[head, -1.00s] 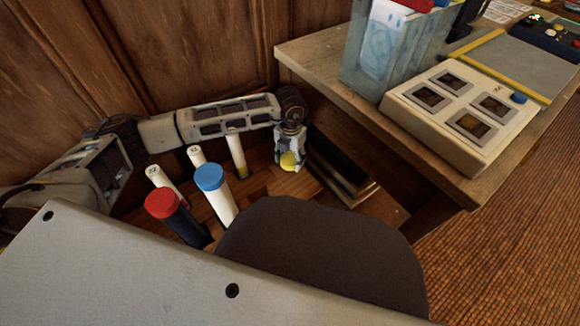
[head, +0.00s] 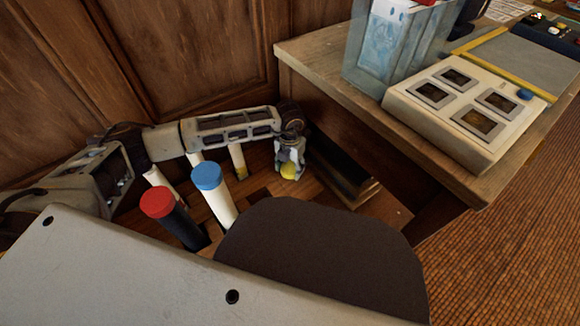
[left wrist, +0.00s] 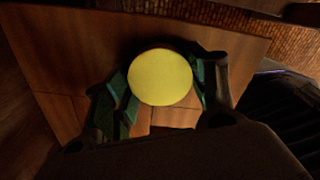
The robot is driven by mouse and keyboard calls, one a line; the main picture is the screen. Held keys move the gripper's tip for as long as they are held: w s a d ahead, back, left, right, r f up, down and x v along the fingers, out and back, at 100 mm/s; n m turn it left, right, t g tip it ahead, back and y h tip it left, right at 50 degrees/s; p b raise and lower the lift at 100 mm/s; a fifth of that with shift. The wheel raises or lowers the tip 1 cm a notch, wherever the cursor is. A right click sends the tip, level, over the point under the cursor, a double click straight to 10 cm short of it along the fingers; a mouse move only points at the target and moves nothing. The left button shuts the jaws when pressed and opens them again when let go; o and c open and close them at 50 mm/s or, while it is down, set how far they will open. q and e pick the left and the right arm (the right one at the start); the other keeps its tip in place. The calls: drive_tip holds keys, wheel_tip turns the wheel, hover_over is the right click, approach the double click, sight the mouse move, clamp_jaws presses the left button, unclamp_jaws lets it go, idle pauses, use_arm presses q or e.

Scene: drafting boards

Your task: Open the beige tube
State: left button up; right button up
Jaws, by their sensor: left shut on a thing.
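My left gripper (head: 289,171) is shut on a round yellow cap (head: 289,170), above the wooden floor beside the desk. The cap fills the space between the fingers in the left wrist view (left wrist: 161,78). No tube body shows below it in the head view. Pale cream or beige tubes stand left of the gripper: one (head: 237,160) with its top hidden behind my arm and a yellowish lower end, and another (head: 161,180) partly covered by my arm. I cannot tell which is the beige tube. My right gripper is not in view.
A white tube with a blue cap (head: 208,177) and a dark tube with a red cap (head: 158,202) stand nearby. The wooden desk (head: 330,70) holds a clear bin (head: 385,45) and a beige panel box (head: 440,125). Wood panelling (head: 170,50) closes off the back.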

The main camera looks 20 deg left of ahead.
sight(290, 167)
use_arm(q)
drive_tip(key=shift+f, duration=0.2)
drive_tip(key=o, duration=1)
drive_tip(key=shift+c, duration=0.2)
drive_tip(key=shift+r, duration=0.25)
drive_tip(key=shift+r+p, duration=0.45)
drive_tip(key=shift+r, duration=0.45)
wheel_tip(290, 167, up, 10)
drive_tip(key=p, duration=0.3)
drive_tip(key=shift+p, duration=0.4)
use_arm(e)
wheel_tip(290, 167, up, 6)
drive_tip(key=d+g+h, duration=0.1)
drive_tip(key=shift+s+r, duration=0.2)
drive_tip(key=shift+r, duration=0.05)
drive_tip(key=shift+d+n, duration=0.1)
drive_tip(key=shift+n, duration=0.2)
